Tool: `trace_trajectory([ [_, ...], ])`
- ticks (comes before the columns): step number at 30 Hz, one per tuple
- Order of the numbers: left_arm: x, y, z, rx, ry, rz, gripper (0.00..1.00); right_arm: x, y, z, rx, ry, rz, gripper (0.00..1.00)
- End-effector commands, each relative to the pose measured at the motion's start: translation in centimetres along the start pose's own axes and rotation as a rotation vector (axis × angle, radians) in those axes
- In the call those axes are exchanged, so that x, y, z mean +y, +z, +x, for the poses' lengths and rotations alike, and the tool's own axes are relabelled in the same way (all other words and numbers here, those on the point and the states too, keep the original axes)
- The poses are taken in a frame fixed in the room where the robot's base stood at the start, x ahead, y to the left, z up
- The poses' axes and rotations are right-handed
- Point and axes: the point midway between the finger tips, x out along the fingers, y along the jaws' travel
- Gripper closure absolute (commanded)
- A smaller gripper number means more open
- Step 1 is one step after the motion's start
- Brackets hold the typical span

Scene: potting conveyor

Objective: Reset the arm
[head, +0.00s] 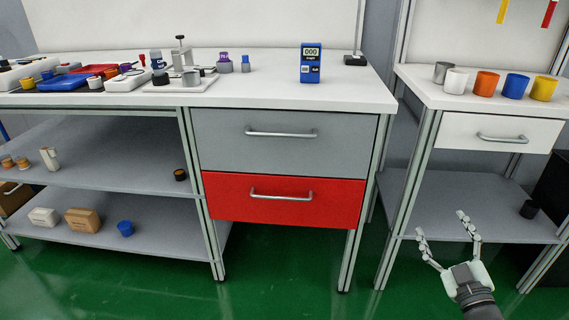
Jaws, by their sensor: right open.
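My right gripper (448,237) is at the lower right of the head view, in front of the right-hand bench's lower shelf. Its two jointed fingers point up and stand apart, with nothing between them. The white palm and dark wrist show below the fingers. My left gripper is not in the head view.
A long workbench (290,92) has a grey drawer (290,155) and a red drawer (330,205), both closed. A blue meter (311,62) stands on it. The right bench (425,92) holds several coloured cups. The green floor (290,280) between the benches is clear.

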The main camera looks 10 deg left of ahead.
Motion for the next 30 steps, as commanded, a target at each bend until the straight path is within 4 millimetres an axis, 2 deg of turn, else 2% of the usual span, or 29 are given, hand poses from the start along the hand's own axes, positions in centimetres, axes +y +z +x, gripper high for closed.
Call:
trace_trajectory([
  [2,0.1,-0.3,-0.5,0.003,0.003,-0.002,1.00,-0.1,0.5,-0.4,-0.032,0.000,0.011,0.26],
  [5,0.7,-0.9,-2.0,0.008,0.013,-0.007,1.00,-0.6,2.4,-2.0,-0.161,0.001,0.055,0.26],
  [8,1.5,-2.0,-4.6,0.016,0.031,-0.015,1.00,-2.0,5.7,-5.7,-0.392,-0.011,0.130,0.26],
  [11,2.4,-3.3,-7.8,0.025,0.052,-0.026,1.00,-4.4,8.8,-11.7,-0.678,-0.046,0.225,0.26],
  [12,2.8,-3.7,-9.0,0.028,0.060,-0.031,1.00,-5.5,9.7,-14.5,-0.790,-0.068,0.259,0.26],
  [14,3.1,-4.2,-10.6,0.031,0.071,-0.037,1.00,-7.1,10.4,-18.6,-0.945,-0.103,0.307,0.26],
  [15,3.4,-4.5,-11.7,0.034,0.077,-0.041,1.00,-8.1,10.5,-21.3,-1.038,-0.129,0.334,0.26],
  [18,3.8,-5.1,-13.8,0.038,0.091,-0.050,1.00,-10.1,10.2,-27.2,-1.235,-0.192,0.387,0.26],
  [21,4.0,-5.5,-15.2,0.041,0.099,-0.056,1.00,-11.4,9.3,-31.4,-1.373,-0.245,0.420,0.26],
  [25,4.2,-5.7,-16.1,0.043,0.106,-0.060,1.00,-12.3,8.4,-34.4,-1.467,-0.285,0.442,0.26],
  [30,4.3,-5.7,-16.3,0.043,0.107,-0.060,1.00,-12.5,8.2,-35.2,-1.492,-0.296,0.446,0.26],
])
